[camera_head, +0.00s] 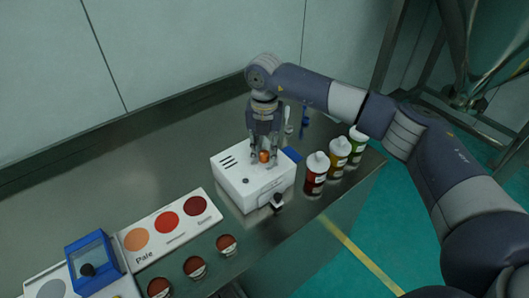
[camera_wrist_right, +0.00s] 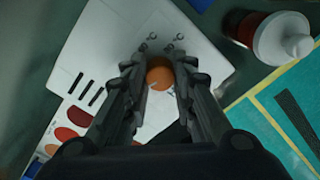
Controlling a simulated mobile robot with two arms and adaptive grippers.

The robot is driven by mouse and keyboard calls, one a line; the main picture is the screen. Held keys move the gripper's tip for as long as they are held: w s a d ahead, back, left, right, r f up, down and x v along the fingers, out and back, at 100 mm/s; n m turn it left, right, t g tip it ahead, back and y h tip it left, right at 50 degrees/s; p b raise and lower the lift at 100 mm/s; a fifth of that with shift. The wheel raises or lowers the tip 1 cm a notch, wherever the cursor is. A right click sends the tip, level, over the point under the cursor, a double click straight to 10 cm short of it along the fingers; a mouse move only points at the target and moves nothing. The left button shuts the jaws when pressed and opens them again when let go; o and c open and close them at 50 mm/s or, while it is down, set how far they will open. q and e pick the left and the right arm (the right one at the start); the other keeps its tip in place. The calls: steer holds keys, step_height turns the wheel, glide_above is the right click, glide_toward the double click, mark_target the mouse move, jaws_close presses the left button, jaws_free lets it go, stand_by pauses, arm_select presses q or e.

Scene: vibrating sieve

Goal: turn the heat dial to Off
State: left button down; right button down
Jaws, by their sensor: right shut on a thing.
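A white box-shaped device (camera_head: 235,167) with dark slots in its top stands on the metal table; its top also fills much of the wrist view (camera_wrist_right: 110,50). A round orange knob (camera_head: 264,156) sits on that top, between the fingertips of my right gripper (camera_head: 262,160). In the right wrist view the orange knob (camera_wrist_right: 160,73) lies between the two fingers (camera_wrist_right: 160,82), which are shut on it from both sides. A black part (camera_head: 277,201) sticks out at the device's front. My left gripper is not in view.
Bottles with red (camera_head: 315,173), yellow (camera_head: 339,151) and green (camera_head: 357,144) contents stand close right of the device. A colour chart (camera_head: 153,247), a blue frame (camera_head: 92,263) and several small reddish-brown discs lie at left. The table's back left is clear.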

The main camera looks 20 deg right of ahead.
mark_target(264, 153)
stand_by(0.4)
steer(key=c, duration=1.3)
jaws_free()
step_height(264, 153, up, 12)
